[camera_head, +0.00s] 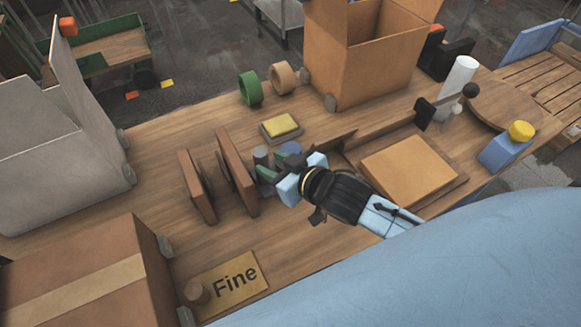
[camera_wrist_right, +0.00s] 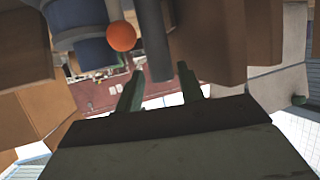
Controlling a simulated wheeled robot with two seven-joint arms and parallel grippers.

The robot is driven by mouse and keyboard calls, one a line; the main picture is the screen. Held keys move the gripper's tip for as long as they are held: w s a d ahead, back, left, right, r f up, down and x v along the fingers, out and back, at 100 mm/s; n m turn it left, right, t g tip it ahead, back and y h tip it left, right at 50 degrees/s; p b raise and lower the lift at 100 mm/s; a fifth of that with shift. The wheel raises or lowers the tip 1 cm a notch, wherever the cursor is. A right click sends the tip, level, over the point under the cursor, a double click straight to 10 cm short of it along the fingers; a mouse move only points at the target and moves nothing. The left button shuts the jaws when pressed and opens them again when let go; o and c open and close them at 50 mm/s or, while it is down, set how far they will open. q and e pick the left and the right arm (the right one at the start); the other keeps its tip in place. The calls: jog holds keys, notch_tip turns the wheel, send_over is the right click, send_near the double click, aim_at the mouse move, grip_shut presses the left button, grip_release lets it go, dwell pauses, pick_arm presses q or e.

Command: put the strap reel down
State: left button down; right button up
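My right gripper (camera_head: 264,178) is low over the table's middle, beside a grey cylinder (camera_head: 261,156) and a round blue piece (camera_head: 291,148). Its green fingers stand apart in the right wrist view (camera_wrist_right: 160,74); a grey post (camera_wrist_right: 157,45) shows between them, with gaps on both sides. I see nothing clamped. The blue piece is partly hidden by the gripper; I cannot tell whether it is the strap reel. A green ring-shaped roll (camera_head: 250,88) and a tan roll (camera_head: 283,77) stand upright at the back of the table. My left gripper is not in view.
Two upright brown panels (camera_head: 238,172) stand left of the gripper. A yellow-topped block (camera_head: 281,126) is behind it; a tray with a cardboard sheet (camera_head: 409,170) is right. Boxes flank the table. A "Fine" sign (camera_head: 228,285) lies in front. Bare wood shows left of the panels.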

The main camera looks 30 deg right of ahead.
jog(key=v, duration=0.5)
jog(key=shift+s+d+r, duration=0.1)
jog(key=shift+s+r, duration=0.05)
jog(key=shift+s, duration=0.15)
